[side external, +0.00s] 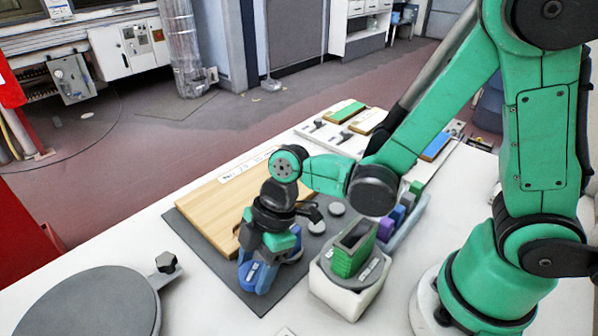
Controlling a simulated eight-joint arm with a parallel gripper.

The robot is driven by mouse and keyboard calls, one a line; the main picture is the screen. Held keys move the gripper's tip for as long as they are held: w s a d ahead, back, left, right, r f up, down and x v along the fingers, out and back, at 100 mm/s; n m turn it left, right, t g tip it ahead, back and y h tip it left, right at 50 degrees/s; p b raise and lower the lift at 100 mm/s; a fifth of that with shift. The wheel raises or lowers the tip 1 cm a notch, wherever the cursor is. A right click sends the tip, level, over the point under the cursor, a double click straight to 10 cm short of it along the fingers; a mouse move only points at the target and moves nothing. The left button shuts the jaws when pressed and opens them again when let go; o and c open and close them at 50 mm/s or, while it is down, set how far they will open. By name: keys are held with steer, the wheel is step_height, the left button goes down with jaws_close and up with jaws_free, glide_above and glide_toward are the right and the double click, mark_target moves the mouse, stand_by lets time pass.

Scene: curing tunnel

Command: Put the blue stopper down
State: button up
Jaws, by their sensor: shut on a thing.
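The blue stopper (251,274) is low over the dark grey mat, with a small pale label on its face. My gripper (258,276) points down with its blue-grey fingers shut on the stopper. The fingers cover part of it. It cannot be told whether the stopper touches the mat (195,243) or hangs just above it.
A wooden board (225,205) lies on the mat behind my gripper. A green slotted block (352,250) stands on a white base (345,300). Coloured blocks (397,216) stand behind it. A large grey disc (90,305) is front left.

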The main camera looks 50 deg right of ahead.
steer(key=shift+f, duration=0.3)
steer(key=o, duration=1.2)
steer(key=shift+f, duration=0.1)
steer(key=shift+o, duration=0.2)
steer(key=w+v, duration=0.1)
steer(key=v, duration=1.1)
steer(key=d+r+m+t+h, duration=0.1)
steer(key=d+m+t+h, duration=0.3)
steer(key=d+m, duration=0.6)
steer(key=m+t, duration=0.2)
steer(key=m, duration=0.3)
steer(key=shift+m+h, duration=0.3)
steer(key=shift+m, duration=0.1)
steer(key=shift+s+a+r, duration=0.1)
steer(key=shift+r, duration=0.05)
